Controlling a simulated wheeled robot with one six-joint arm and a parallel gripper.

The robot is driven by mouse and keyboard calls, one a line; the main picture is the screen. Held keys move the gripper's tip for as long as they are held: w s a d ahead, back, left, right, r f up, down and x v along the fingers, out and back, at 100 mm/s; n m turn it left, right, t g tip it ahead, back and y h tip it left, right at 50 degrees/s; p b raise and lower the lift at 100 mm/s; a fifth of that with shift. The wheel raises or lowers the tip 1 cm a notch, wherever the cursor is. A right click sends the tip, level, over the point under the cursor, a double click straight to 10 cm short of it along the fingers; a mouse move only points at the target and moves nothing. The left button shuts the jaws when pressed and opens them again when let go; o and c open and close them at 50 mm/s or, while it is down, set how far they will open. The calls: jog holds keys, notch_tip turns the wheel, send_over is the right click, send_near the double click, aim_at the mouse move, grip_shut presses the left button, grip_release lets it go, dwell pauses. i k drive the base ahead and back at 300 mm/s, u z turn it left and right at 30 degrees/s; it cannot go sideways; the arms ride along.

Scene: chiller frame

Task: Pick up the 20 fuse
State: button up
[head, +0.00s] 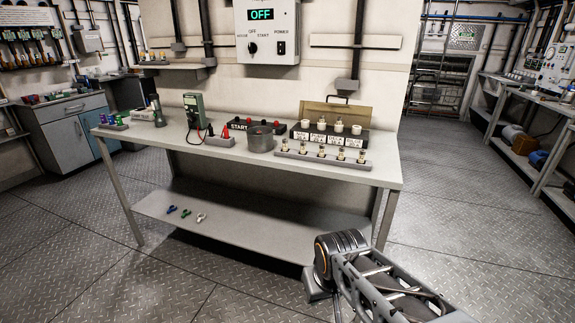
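A black fuse block (368,139) stands on the workbench, with several white round fuses (338,126) on top and white labels along its front. A grey rack (295,156) in front of it holds several upright fuses with pale bodies and brass-coloured parts (340,155). The markings are too small to read, so I cannot tell which fuse is the 20. My arm shows at the lower right, in front of the bench and well apart from the fuses. My gripper is not in view.
The workbench (230,158) also carries a grey pot (260,140), a green meter (194,110) with leads and a black START panel (246,124). Its lower shelf (250,225) holds several small coloured clips. A control box (266,32) above reads OFF. Floor is clear around the bench.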

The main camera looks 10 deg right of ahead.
aim_at(322, 147)
jog(key=u, duration=0.65)
jog(key=k, duration=0.9)
jog(key=u, duration=0.75)
jog(key=i, duration=1.35)
jog(key=z, duration=0.65)
jog(key=i, duration=0.9)
jog(key=z, duration=0.9)
